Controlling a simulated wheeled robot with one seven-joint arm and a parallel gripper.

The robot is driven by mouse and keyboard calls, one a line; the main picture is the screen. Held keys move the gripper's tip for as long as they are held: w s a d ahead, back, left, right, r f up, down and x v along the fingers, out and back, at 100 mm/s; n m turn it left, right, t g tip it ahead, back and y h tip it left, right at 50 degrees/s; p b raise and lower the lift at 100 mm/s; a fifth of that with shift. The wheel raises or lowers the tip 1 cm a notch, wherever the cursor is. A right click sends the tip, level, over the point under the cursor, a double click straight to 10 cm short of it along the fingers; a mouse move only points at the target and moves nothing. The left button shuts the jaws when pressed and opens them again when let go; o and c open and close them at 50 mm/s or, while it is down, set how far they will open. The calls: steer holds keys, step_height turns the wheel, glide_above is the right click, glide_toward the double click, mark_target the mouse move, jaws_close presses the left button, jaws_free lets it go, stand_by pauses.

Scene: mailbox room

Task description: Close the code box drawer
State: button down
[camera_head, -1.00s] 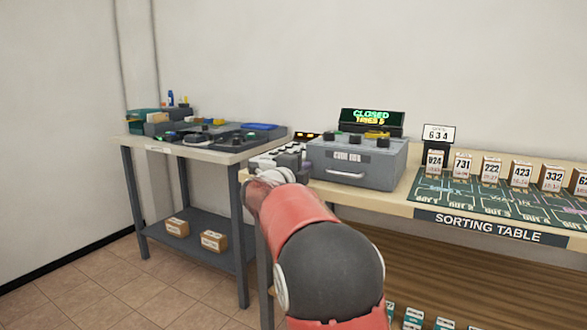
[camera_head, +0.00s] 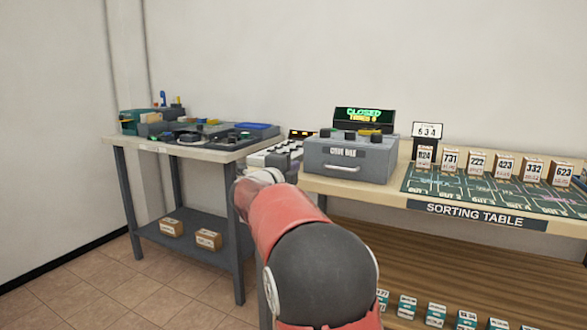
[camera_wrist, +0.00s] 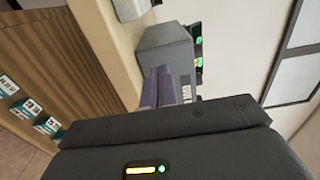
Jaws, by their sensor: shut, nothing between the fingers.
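The grey code box (camera_head: 348,158) stands at the left end of the sorting table in the head view. Its front carries a "CODE BOX" label and a pale handle (camera_head: 342,168). I see no clear gap around the drawer front at this size. In the wrist view the grey box (camera_wrist: 165,45) is just beyond my gripper (camera_wrist: 158,72), whose two fingers are together and empty. The fingers overlap the box in that picture; I cannot tell whether they touch it. In the head view my red arm reaches to the left of the box, and the fingers are not clearly seen.
The sorting table (camera_head: 475,214) bears a green mat (camera_head: 420,186) and several numbered boxes. A lit "CLOSED" display (camera_head: 363,119) stands behind the code box. A side table (camera_head: 225,153) with dark trays is at the left. Open floor (camera_head: 150,280) lies in front of it.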

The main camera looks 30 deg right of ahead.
steer(key=s+a+r+n+t+y+b, duration=0.1)
steer(key=s+a+n+t+y, duration=0.2)
steer(key=s+a+n+y, duration=0.35)
steer(key=s+a+r+n+t+y, duration=0.1)
steer(key=s+a+n+t+y, duration=0.25)
steer(key=a+n, duration=0.5)
steer(key=s+a+f+n+g+y, duration=0.3)
steer(key=s+a+f+n+y, duration=0.25)
steer(key=s+a, duration=0.2)
steer(key=s+d+f+n+g, duration=0.1)
steer(key=s+f+n+g, duration=0.3)
steer(key=s+f, duration=0.4)
steer(key=s+d+f+n+g+h, duration=0.1)
steer(key=s+f+n+g, duration=0.3)
steer(key=s+f, duration=0.5)
steer(key=s+d+g, duration=0.1)
steer(key=s, duration=0.4)
steer(key=shift+s, duration=0.2)
